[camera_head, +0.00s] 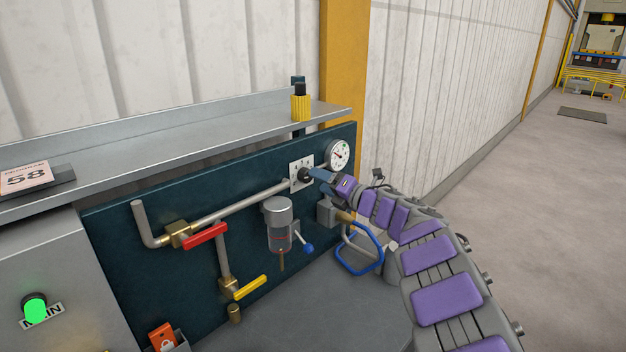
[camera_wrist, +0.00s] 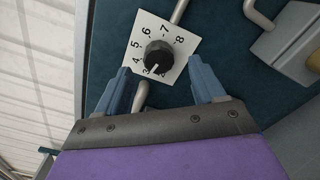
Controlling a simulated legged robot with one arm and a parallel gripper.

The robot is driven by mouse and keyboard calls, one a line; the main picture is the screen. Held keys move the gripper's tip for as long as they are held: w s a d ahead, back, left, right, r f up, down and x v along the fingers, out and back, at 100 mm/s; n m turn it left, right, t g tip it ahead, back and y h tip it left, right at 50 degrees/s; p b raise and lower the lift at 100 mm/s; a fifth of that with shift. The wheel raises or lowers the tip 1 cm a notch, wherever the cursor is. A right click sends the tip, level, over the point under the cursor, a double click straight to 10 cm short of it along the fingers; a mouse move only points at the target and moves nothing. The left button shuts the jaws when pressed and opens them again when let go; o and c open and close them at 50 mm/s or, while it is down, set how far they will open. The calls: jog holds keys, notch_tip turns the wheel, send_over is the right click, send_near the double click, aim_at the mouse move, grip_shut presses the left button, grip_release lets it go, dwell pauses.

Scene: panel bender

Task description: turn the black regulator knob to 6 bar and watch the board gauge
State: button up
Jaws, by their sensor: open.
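The black regulator knob (camera_wrist: 158,54) sits on a white square dial plate (camera_wrist: 178,27) with numbers around it; its white mark points down, near the 3. In the head view the knob (camera_head: 304,175) is on the dark teal board (camera_head: 190,275). My gripper (camera_wrist: 164,78) is open, its blue fingers to either side of and just short of the knob, apart from it. In the head view my gripper (camera_head: 317,174) is right of the knob. The round white board gauge (camera_head: 339,154) is above right of the knob; its needle is too small to read.
Pipes with a red-handled valve (camera_head: 205,234) and a yellow-handled valve (camera_head: 249,287) are on the board's left. A grey filter bowl (camera_head: 280,225) hangs below the knob. A blue hose loop (camera_head: 360,262) lies under my arm. A metal shelf (camera_head: 200,130) runs above.

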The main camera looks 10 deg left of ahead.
aim_at(306, 176)
jog(key=shift+x, duration=2.05)
jog(key=shift+c, duration=0.2)
jog(key=c, duration=1)
